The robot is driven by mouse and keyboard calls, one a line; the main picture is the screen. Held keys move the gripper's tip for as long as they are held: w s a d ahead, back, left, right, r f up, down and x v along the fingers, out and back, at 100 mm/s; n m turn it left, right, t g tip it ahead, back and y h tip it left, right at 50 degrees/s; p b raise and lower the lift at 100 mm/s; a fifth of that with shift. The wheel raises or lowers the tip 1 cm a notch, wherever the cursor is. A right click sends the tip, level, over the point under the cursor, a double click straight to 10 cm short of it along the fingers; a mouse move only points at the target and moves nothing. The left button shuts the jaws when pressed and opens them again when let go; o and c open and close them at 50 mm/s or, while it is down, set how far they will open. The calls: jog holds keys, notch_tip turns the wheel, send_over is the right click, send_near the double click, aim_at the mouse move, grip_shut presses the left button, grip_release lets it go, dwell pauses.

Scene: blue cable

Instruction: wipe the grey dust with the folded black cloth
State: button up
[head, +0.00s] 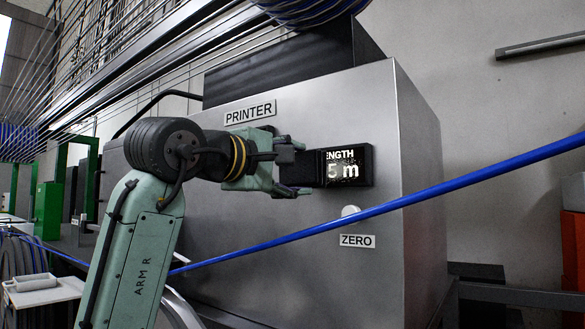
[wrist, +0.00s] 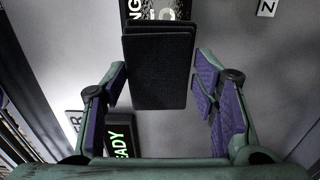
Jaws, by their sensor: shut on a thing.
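My gripper (head: 287,165) is shut on the folded black cloth (head: 308,168), in front of the grey printer cabinet. The cloth also shows in the wrist view (wrist: 157,75) as a dark flat pad between the fingers. It covers the left part of the black length display (head: 365,166), whose visible text reads "ENGTH" and "5 m". Grey dust (wrist: 160,13) speckles the display at the top of the wrist view, just beyond the cloth. Whether the cloth touches the display face, I cannot tell. The dust behind the cloth is hidden.
A blue cable (head: 400,202) runs slantwise across the cabinet front, below the gripper and display. A round white button (head: 350,211) sits above the ZERO label (head: 357,241). A dark sign with green letters (wrist: 122,136) shows beside the left finger. Green frames stand at far left.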

jog(key=shift+x, duration=0.95)
jog(key=shift+s+d+b, duration=0.4)
jog(key=shift+s+d, duration=0.6)
jog(key=shift+d, duration=0.35)
jog(key=shift+s+d+b, duration=0.4)
jog(key=shift+s+d, duration=0.6)
jog(key=shift+d, duration=0.4)
jog(key=shift+s+d+b, duration=0.4)
jog(key=shift+s+d, duration=0.6)
jog(key=shift+d, duration=0.35)
jog(key=shift+w+a+p, duration=0.6)
jog(key=shift+w+a, duration=0.4)
jog(key=shift+a, duration=0.35)
jog(key=shift+w+a+p, duration=0.6)
jog(key=shift+w+a, duration=0.4)
jog(key=shift+a, duration=0.4)
jog(key=shift+w+a+p, duration=0.6)
jog(key=shift+w+a, duration=0.45)
jog(key=shift+a, duration=0.3)
jog(key=shift+s, duration=0.1)
jog(key=shift+b+v, duration=0.55)
jog(key=shift+v, duration=2.35)
